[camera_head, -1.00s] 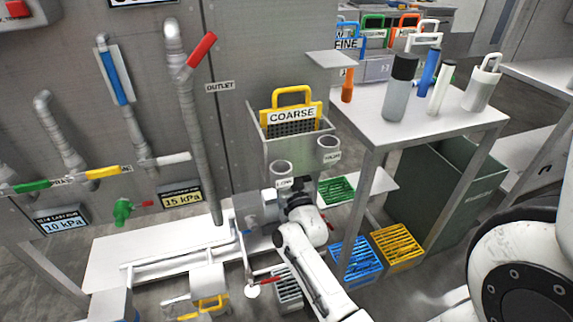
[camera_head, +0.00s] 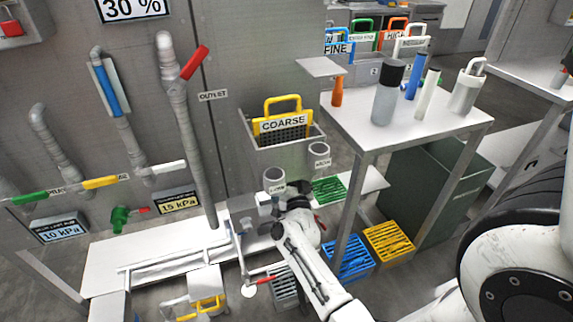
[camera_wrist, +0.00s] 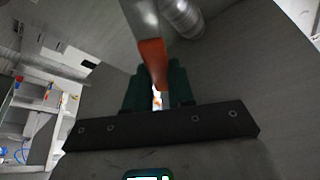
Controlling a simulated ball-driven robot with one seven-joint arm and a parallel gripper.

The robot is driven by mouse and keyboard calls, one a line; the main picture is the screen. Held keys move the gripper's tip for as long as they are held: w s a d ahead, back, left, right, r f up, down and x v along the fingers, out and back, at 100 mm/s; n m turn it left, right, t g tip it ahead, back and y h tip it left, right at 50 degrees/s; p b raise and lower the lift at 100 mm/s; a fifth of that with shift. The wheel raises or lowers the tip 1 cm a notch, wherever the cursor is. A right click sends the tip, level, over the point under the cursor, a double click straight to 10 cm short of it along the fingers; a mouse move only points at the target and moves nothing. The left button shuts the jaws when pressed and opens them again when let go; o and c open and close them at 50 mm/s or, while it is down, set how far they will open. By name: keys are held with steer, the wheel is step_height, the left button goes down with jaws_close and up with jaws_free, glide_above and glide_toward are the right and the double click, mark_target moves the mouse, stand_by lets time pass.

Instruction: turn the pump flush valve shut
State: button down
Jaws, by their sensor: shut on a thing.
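In the wrist view, an orange-red lever handle (camera_wrist: 153,62) comes down from a grey pipe fitting and passes between my dark green fingers. My gripper (camera_wrist: 157,95) is shut on this handle, near its lower end. The handle stands slightly tilted in the wrist view. In the head view, my fingers and the held handle are hidden behind my own wrist, low beside the grey pump housing (camera_head: 246,214) and below the coarse-screen tank. I cannot tell from the head view how far the valve is turned.
The yellow-handled COARSE screen (camera_head: 282,124) sits in a tank above my wrist. A table (camera_head: 430,125) with bottles stands to the right. Blue (camera_head: 351,258) and yellow (camera_head: 388,243) crates lie under it. Another red lever (camera_head: 195,62) is on the outlet pipe at left.

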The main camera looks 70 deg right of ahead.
step_height(320, 180, down, 6)
steer(key=s+d+m+g+y+p, duration=0.2)
steer(key=m+g+p, duration=0.2)
steer(key=m, duration=0.9)
steer(key=shift+s+d+f+g+p, duration=0.2)
steer(key=shift+s+d+g+p, duration=0.1)
steer(key=shift+p, duration=0.25)
steer(key=shift+m, duration=0.3)
steer(key=c, duration=1)
jaws_free()
steer(key=shift+d+f, duration=0.1)
steer(key=shift+f, duration=0.05)
steer(key=shift+o, duration=0.2)
steer(key=shift+s, duration=0.1)
steer(key=p+v, duration=0.2)
steer(key=v, duration=0.9)
